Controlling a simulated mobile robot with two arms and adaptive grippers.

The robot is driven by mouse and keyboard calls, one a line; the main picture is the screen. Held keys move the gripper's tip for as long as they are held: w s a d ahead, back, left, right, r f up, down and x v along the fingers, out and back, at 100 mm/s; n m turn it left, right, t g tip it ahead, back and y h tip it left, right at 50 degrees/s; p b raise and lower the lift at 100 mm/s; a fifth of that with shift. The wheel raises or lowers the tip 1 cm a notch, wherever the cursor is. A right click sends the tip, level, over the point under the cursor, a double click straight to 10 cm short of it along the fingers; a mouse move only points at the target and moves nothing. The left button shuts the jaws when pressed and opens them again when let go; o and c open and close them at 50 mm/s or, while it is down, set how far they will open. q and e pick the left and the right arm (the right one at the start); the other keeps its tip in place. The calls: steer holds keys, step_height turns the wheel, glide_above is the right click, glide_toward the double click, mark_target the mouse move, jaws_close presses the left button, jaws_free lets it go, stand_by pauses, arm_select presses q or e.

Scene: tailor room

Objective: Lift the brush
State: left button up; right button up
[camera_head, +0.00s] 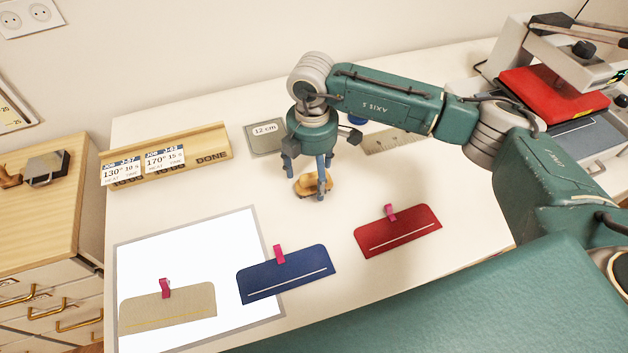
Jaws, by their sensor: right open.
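The brush (311,184) is a small wooden piece lying on the white table, near its middle. My right gripper (309,180) points down over the brush from above. Its fingers are spread around the brush, and one finger covers part of it. The gripper is open. I cannot tell whether the fingers touch the brush. My left gripper is not in view.
Beige (168,309), blue (284,273) and red (398,231) fabric pieces with pink clips lie in front. A wooden card holder (207,160), a 12 cm card (265,139) and a ruler (392,141) lie behind. A heat press (545,92) stands right.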

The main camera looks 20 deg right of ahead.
steer(key=c, duration=1.3)
steer(key=shift+r, duration=0.15)
